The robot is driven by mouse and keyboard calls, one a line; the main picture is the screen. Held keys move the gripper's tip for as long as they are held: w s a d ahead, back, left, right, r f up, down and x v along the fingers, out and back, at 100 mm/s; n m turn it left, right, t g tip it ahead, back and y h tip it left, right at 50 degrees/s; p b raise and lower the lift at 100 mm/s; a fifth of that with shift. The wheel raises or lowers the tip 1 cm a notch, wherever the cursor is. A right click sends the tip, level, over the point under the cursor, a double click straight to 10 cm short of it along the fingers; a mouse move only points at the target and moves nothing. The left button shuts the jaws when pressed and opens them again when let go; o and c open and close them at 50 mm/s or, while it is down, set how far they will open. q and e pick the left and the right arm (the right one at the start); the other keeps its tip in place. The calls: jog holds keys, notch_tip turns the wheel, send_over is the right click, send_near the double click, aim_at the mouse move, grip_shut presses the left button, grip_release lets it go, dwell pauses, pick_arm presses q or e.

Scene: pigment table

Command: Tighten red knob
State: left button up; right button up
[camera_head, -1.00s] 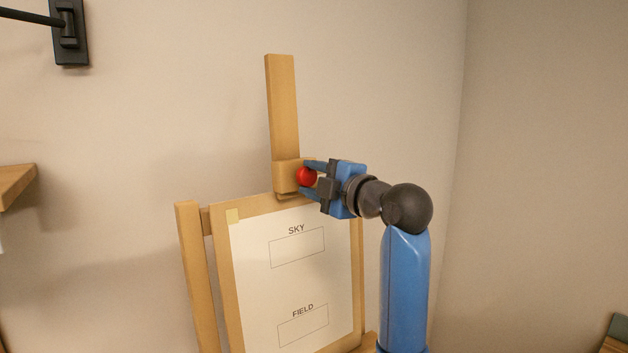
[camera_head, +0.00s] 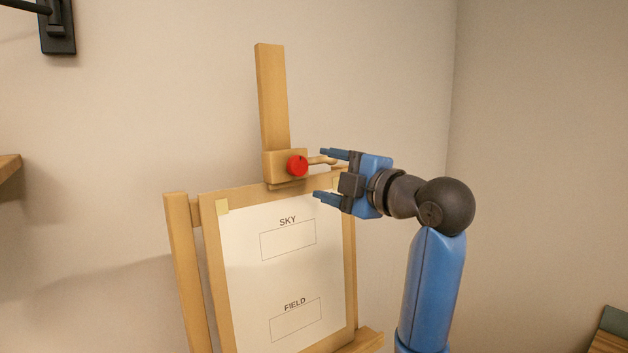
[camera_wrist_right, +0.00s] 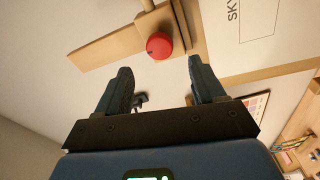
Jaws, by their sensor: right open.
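The red knob (camera_head: 297,166) sits on the wooden clamp block (camera_head: 271,168) at the foot of the easel's upright post. It also shows in the right wrist view (camera_wrist_right: 159,45), beyond the fingertips. My right gripper (camera_head: 318,173) is open and empty, just right of the knob and apart from it. Its two fingers point left toward the knob, one higher and one lower. In the right wrist view the fingers (camera_wrist_right: 158,72) are spread wide with nothing between them. My left gripper is not in view.
The easel (camera_head: 183,270) holds a white sheet (camera_head: 245,280) marked SKY and FIELD below the knob. A dark wall bracket (camera_head: 57,28) is at upper left. The wall area right of my arm is clear.

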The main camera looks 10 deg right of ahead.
jog(key=v, duration=0.3)
jog(key=shift+s+d+b, duration=0.15)
jog(key=shift+s+b, duration=0.2)
jog(key=shift+b, duration=0.05)
